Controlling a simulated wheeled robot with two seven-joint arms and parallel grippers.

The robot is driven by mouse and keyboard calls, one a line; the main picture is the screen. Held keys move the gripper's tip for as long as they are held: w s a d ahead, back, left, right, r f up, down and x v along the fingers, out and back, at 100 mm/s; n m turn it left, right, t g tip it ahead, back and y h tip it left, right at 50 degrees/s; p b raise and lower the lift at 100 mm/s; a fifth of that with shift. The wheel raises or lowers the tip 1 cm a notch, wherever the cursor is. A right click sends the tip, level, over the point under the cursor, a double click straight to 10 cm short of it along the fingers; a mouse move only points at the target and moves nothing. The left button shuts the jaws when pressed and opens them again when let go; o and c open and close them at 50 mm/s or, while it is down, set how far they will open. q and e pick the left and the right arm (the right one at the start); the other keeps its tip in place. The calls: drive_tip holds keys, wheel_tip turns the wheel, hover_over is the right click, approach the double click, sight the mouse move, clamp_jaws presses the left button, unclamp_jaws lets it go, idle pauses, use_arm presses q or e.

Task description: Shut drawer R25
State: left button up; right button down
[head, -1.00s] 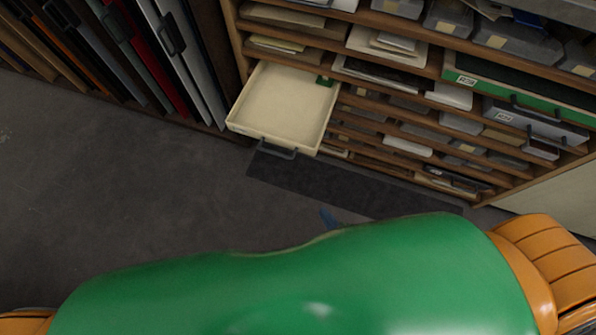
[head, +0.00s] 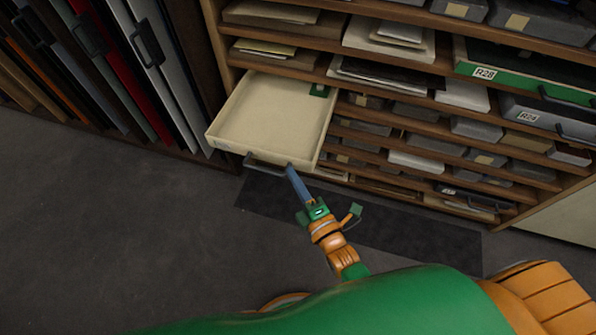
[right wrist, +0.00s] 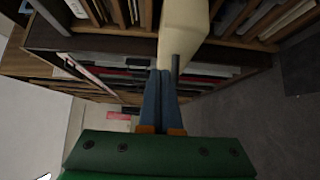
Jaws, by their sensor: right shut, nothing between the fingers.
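A cream drawer (head: 270,115) sticks out of the wooden shelf rack and looks empty apart from a small green piece at its back corner; I cannot read its label. Its dark bar handle (head: 260,163) is on the front. My right gripper (head: 289,168) is shut and empty, its blue fingers at the right end of the handle. In the right wrist view the shut fingers (right wrist: 159,75) are beside the dark handle (right wrist: 175,70), below the cream drawer (right wrist: 184,30); I cannot tell whether they touch. My left gripper is not in view.
A green drawer (head: 510,75) marked R28 and a grey drawer (head: 545,118) marked R24 are at the right. Shelves hold boxes and papers. Upright panels (head: 120,75) stand at the left. A dark mat (head: 400,230) lies on open grey floor.

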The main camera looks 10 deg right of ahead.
drive_tip(key=shift+w+d, duration=0.3)
drive_tip(key=shift+w, duration=0.2)
drive_tip(key=shift+w+d, duration=0.3)
drive_tip(key=shift+w, duration=0.2)
drive_tip(key=shift+w, duration=0.1)
